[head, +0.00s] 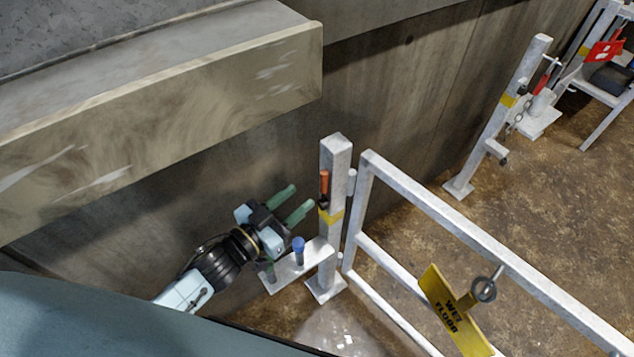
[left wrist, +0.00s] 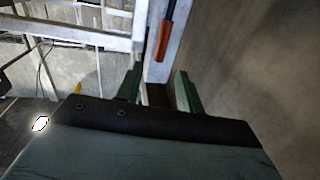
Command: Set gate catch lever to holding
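A lever with an orange-red handle (head: 323,187) is mounted on the near white gate post (head: 336,170), above a yellow band. The handle stands roughly upright along the post. It also shows in the left wrist view as an orange handle (left wrist: 165,40) on the white post, beyond and between my fingers. My left gripper (head: 297,202) is open and empty, its two green fingers pointing toward the post, to the left of the lever and apart from it. The left gripper also shows in the left wrist view (left wrist: 158,90). My right gripper is not in view.
A blue-topped knob (head: 298,244) stands on a white bracket (head: 300,266) below my left gripper. The white gate (head: 455,225) carries a yellow wet-floor sign (head: 452,312). A concrete ledge (head: 200,105) overhangs at upper left. A second post (head: 500,120) stands farther right.

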